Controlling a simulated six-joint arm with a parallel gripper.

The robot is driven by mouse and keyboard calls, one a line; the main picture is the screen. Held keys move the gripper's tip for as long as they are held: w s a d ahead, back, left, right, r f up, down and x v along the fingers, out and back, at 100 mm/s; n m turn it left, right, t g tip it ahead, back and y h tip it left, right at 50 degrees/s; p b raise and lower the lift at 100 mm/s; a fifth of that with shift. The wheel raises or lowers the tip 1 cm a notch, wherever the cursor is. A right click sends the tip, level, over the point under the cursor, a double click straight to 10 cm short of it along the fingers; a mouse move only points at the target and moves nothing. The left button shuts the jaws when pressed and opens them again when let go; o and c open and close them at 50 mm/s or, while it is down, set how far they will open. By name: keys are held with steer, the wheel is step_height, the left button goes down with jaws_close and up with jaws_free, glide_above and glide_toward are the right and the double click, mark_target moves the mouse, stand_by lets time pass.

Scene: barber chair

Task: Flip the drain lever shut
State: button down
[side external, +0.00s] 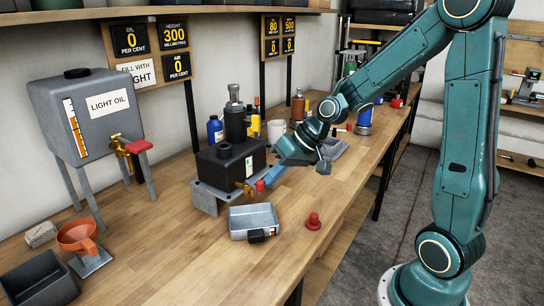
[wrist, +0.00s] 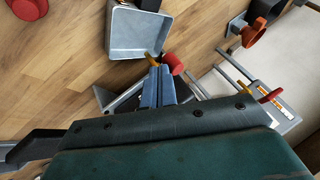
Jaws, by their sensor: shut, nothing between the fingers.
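The drain lever has a red grip (side external: 260,186) beside a brass valve (side external: 245,189) low on the front of a black reservoir (side external: 230,163). In the wrist view, the red grip (wrist: 173,63) is just beyond my fingertips, with the brass part to its left. My gripper (side external: 268,180) is shut and empty, its blue fingers pointing down to the left at the lever. The wrist view also shows my gripper (wrist: 156,72) with its fingers together. The tips are at or very close to the grip; I cannot tell whether they touch. The lever's exact angle is unclear.
A grey metal pan (side external: 253,220) sits below the valve. A red knobbed plug (side external: 313,221) lies to its right. The light oil tank (side external: 88,118) with a red-handled tap (side external: 139,146) and an orange funnel (side external: 76,236) are at left. Bottles stand behind the reservoir.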

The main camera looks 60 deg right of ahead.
mark_target(262, 182)
steer(key=a+m+h, duration=0.1)
steer(key=a+m, duration=0.1)
steer(key=m, duration=0.1)
steer(key=shift+a+t+h, duration=0.2)
steer(key=shift+t+h, duration=0.1)
steer(key=shift+t, duration=0.1)
steer(key=shift+w+a+m+h, duration=0.25)
steer(key=shift+a+m+h, duration=0.55)
steer(key=shift+m, duration=0.4)
steer(key=a+m+h, duration=0.1)
steer(key=m, duration=0.1)
steer(key=w+a+m+h, duration=0.1)
steer(key=m, duration=0.1)
steer(key=w+a+m+h, duration=0.1)
steer(key=m, duration=0.1)
steer(key=shift+w+g+h, duration=0.2)
steer(key=shift+g+h, duration=0.1)
steer(key=shift+h, duration=0.1)
steer(key=shift+d, duration=0.15)
steer(key=shift+w+d, duration=0.2)
steer(key=shift+d, duration=0.45)
steer(key=shift+s, duration=0.15)
